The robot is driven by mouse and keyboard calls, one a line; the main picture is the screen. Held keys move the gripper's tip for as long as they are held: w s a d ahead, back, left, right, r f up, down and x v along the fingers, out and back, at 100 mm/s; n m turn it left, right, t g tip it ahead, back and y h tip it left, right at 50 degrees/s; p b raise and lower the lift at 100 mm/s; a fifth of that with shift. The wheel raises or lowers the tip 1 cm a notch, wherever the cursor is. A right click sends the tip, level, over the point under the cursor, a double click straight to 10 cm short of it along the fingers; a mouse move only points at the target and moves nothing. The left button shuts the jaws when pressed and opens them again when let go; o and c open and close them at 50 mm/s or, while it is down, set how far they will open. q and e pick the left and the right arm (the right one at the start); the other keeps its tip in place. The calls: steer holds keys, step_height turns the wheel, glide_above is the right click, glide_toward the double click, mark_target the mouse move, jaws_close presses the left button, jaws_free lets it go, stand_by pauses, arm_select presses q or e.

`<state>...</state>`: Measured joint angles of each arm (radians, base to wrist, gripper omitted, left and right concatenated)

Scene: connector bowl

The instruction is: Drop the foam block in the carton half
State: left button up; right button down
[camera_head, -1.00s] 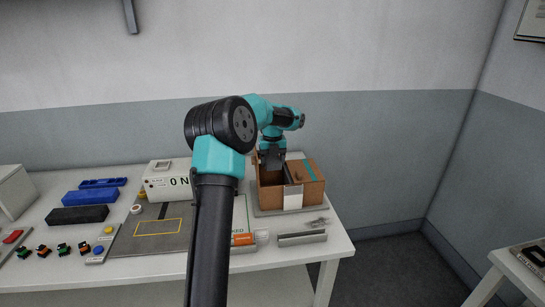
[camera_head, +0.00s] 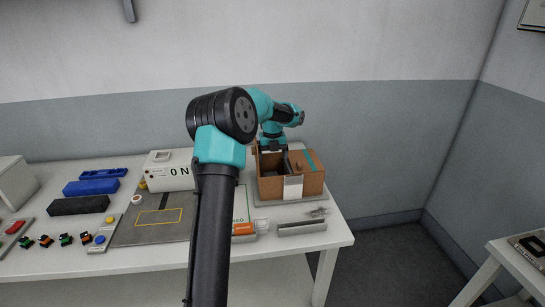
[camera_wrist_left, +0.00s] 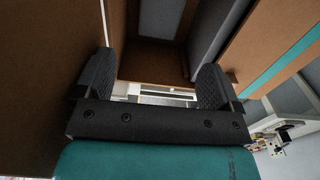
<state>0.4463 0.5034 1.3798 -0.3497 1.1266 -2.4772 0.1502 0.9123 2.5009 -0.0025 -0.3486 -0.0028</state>
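The open brown carton (camera_head: 308,184) stands at the right of the table, with a white label on its front and a teal strip. My left gripper (camera_head: 272,146) is over the carton's back left part. In the left wrist view my left gripper (camera_wrist_left: 156,64) has its fingers wide apart, with nothing clamped between them. A dark grey slab (camera_wrist_left: 215,32) shows inside the carton beyond the right finger; I cannot tell whether it is a divider or the foam block. The carton's left inside is partly hidden by the gripper. My right gripper is not in view.
A white box (camera_head: 167,172) marked "ON" stands left of the carton. Blue trays (camera_head: 92,187), a black block (camera_head: 78,205) and several small connectors (camera_head: 66,239) lie further left. A metal bar (camera_head: 302,228) lies in front of the carton. A grey mat (camera_head: 150,228) lies mid-table.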

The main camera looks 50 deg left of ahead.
arm_select(q)
steer(key=shift+o, duration=0.3)
step_height(320, 180, up, 18)
steer(key=shift+f, duration=0.25)
stand_by(0.3)
stand_by(0.8)
